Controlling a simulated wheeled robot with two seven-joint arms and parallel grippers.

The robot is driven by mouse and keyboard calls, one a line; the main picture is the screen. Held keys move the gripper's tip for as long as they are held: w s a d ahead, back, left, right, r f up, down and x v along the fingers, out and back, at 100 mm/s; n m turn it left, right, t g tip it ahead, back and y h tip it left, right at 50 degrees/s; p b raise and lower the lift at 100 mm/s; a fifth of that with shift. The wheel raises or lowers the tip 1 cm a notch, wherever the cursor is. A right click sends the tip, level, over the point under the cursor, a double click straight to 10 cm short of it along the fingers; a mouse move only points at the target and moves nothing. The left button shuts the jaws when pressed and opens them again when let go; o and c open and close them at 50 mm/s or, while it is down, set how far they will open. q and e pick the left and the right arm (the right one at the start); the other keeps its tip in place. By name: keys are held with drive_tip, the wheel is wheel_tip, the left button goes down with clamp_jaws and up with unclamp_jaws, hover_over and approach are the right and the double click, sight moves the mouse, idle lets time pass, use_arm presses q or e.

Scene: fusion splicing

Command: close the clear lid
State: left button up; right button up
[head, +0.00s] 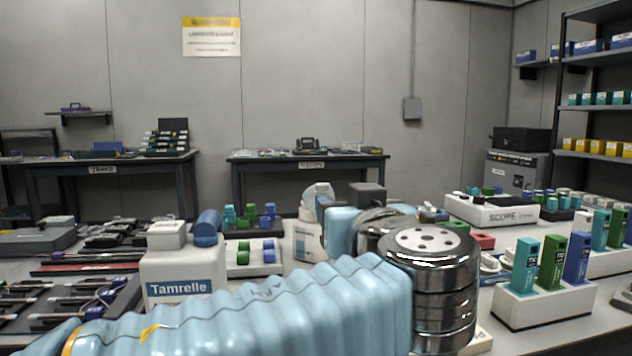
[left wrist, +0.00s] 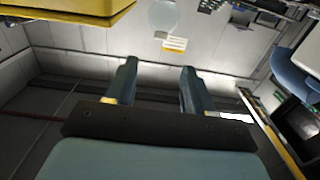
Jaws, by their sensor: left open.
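I cannot make out the clear lid for certain in either view. A pale, see-through round shape (left wrist: 162,15) shows at the top of the left wrist view, and I cannot tell what it is. My left gripper (left wrist: 159,68) is open in that view, its two dark fingers apart with nothing between them. In the head view my left arm in its light blue sleeve crosses the foreground and hides part of the bench. Its fingers cannot be made out there. My right gripper is in neither view.
A white Tamrelle box (head: 180,268) stands behind my left arm. Trays of tools (head: 75,300) fill the left. A white SCORE box (head: 495,210) stands farther back. The bench is crowded.

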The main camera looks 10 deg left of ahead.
sight(323, 185)
use_arm(q)
drive_tip(key=p+x, duration=0.2)
drive_tip(key=x, duration=1.1)
drive_tip(key=shift+w+a+r+p, duration=0.15)
drive_tip(key=shift+p, duration=0.25)
drive_tip(key=shift+w+a, duration=0.1)
drive_tip(key=shift+w, duration=0.3)
